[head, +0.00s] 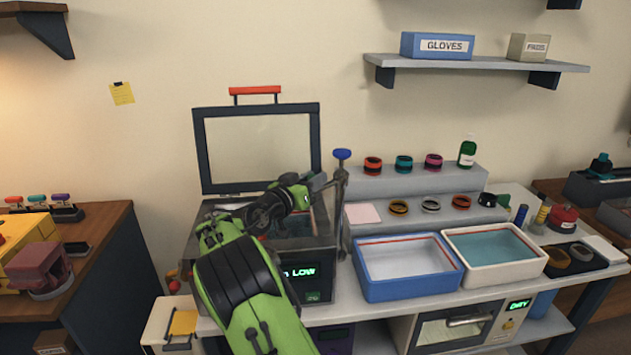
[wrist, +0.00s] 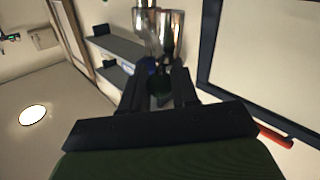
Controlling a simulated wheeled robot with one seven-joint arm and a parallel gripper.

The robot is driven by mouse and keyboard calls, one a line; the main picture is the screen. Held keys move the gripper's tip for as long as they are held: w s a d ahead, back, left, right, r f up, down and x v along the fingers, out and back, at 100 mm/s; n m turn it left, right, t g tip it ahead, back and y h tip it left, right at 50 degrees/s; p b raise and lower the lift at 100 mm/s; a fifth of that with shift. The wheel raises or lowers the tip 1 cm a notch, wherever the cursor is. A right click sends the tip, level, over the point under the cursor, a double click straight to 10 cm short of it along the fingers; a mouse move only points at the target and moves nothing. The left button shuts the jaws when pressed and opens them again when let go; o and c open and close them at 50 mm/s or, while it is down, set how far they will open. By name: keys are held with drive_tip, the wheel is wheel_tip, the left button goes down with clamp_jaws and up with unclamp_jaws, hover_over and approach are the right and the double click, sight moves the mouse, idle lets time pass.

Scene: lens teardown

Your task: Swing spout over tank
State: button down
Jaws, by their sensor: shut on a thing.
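The tank (head: 318,262) is a dark box with its framed glass lid (head: 258,150) raised and a green display ending in "LOW" on its front. A metal spout post (head: 341,215) with a blue knob (head: 342,154) stands at the tank's right side. My gripper (head: 314,187) is above the tank's right part, beside the top of the post. In the wrist view my gripper (wrist: 159,78) is shut on the shiny metal spout (wrist: 160,32). My arm hides much of the tank's opening, and the spout's outlet cannot be made out.
A blue tray (head: 408,288) and a white tray with teal liquid (head: 495,279) stand right of the tank. Behind them, a stepped rack (head: 415,181) holds coloured rings and a green bottle (head: 467,152). A wall shelf (head: 480,65) hangs above.

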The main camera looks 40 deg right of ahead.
drive_tip(key=shift+w+a+m+g+p, duration=0.1)
drive_tip(key=shift+w+m+g+p, duration=0.45)
drive_tip(key=shift+g, duration=0.35)
drive_tip(key=c, duration=0.9)
unclamp_jaws()
drive_tip(key=shift+w, duration=0.1)
drive_tip(key=s+a, duration=0.3)
drive_tip(key=a, duration=1.2)
drive_tip(key=shift+a, duration=0.15)
